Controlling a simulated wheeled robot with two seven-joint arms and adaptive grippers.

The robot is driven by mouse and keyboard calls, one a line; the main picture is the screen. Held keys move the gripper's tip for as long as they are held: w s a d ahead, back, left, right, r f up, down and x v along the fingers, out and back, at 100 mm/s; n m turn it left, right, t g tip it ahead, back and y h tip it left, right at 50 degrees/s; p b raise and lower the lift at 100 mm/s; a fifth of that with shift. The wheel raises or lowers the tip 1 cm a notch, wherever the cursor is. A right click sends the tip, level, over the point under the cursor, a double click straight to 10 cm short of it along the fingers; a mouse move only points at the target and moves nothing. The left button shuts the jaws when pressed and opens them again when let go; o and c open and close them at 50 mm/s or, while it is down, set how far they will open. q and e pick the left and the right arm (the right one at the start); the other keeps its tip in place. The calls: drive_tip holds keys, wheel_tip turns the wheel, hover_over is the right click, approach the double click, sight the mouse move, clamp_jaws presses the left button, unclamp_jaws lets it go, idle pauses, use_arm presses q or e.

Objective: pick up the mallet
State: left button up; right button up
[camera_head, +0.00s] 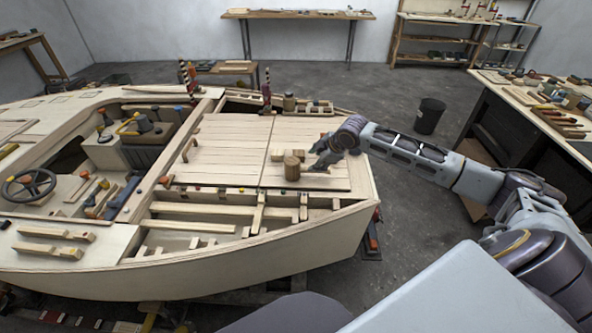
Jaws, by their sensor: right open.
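The mallet (292,168) appears to be the brown wooden block with a rounded head on the pale plank deck (225,145) of the hull. Its handle is hard to make out and may be partly hidden by my gripper. My right gripper (316,157) is open, just right of the mallet's head and close above the deck. I cannot tell whether it touches the mallet. My left gripper is out of view.
The plywood hull (240,262) fills the left and middle, with open frames in front of the deck. Small clamps and blocks line the deck edge. A workbench (505,108) with tools stands at right, and a dark bin (429,116) stands on the floor.

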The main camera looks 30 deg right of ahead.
drive_tip(key=shift+x, duration=1.45)
drive_tip(key=shift+f, duration=0.15)
drive_tip(key=shift+s+x, duration=0.25)
drive_tip(key=shift+x, duration=2.4)
drive_tip(key=shift+f, duration=0.15)
clamp_jaws()
